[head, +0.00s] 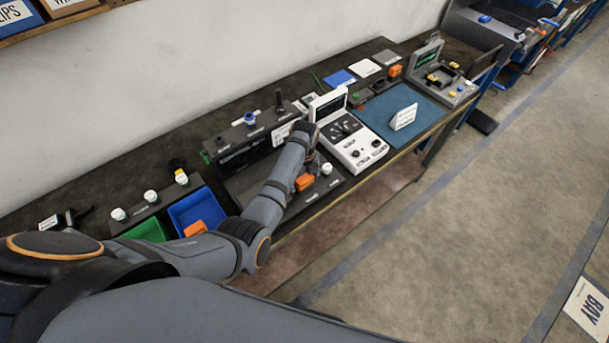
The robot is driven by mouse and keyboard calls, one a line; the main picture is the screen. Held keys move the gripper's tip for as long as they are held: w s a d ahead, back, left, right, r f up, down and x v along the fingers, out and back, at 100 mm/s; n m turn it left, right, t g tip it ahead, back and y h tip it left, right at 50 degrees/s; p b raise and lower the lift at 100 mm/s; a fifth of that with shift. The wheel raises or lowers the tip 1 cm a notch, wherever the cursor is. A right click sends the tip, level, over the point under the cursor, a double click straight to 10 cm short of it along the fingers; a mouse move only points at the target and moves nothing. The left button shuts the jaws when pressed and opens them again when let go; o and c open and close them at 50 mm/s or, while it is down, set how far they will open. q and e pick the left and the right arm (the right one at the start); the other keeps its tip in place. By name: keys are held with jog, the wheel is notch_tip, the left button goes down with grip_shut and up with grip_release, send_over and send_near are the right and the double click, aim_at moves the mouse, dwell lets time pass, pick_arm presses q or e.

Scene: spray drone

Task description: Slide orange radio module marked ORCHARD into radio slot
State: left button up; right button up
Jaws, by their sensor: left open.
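My left gripper (312,168) points down over the dark bench, partly hidden by my own forearm. It is open. An orange block (304,183) lies just below and left of it, on a dark panel (328,182); I cannot tell whether they touch. A second orange block (195,228) is at the blue bin's near edge, partly behind my arm. A third orange block (395,70) sits at the back right. No ORCHARD lettering is readable, so I cannot tell which is the module. I cannot make out the radio slot. My right gripper is out of view.
A white console (351,145) with a raised screen stands right of the gripper. Beyond it lies a blue mat (405,108) with a white card (403,117). A blue bin (197,208) and green bin (147,231) are at left. The floor in front is clear.

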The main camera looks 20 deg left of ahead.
aim_at(304, 178)
pick_arm(q)
notch_tip(304, 178, up, 12)
dwell(0.3)
jog(key=shift+f, duration=0.15)
dwell(0.7)
